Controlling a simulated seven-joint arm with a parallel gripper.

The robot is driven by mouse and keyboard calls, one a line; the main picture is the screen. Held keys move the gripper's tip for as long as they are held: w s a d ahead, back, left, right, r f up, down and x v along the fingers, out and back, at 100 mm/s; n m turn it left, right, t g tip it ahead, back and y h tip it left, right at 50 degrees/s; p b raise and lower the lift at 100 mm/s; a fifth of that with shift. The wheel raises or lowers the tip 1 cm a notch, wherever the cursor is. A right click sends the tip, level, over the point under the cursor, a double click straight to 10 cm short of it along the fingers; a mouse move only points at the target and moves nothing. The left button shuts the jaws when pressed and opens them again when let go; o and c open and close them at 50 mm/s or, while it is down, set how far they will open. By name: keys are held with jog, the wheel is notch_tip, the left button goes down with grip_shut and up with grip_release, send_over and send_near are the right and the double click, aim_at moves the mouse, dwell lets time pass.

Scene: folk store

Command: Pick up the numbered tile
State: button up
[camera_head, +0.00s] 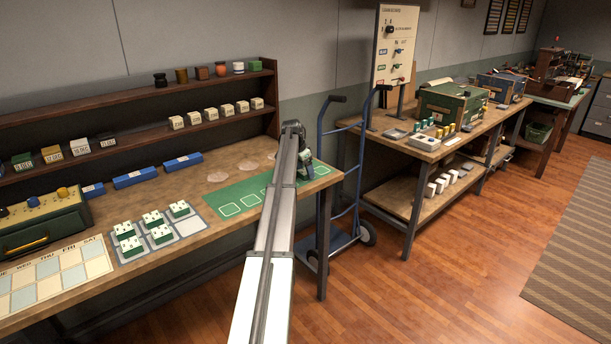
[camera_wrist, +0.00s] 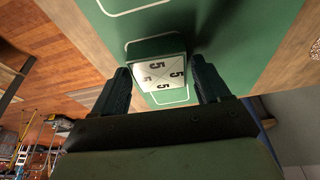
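A numbered tile (camera_wrist: 160,73), with a white face bearing several 5s and a dark green body, is between my gripper's fingertips (camera_wrist: 160,72) in the wrist view. One dark finger is on each side, very close to the tile's edges; I cannot tell whether they press on it. The tile is over a green mat (camera_wrist: 225,35) with white outlines; I cannot tell whether it touches the mat. In the head view my gripper (camera_head: 305,158) is at the far right end of the green mat (camera_head: 232,200), and my arm hides the tile.
Several green-and-white dotted tiles (camera_head: 151,220) sit on a grey grid at the left. Blue blocks (camera_head: 134,178) lie behind them. A shelf (camera_head: 130,95) with small blocks and jars runs along the wall. A blue hand truck (camera_head: 333,185) stands right of the table.

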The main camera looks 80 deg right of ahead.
jog(key=c, duration=0.9)
jog(key=shift+r, duration=0.15)
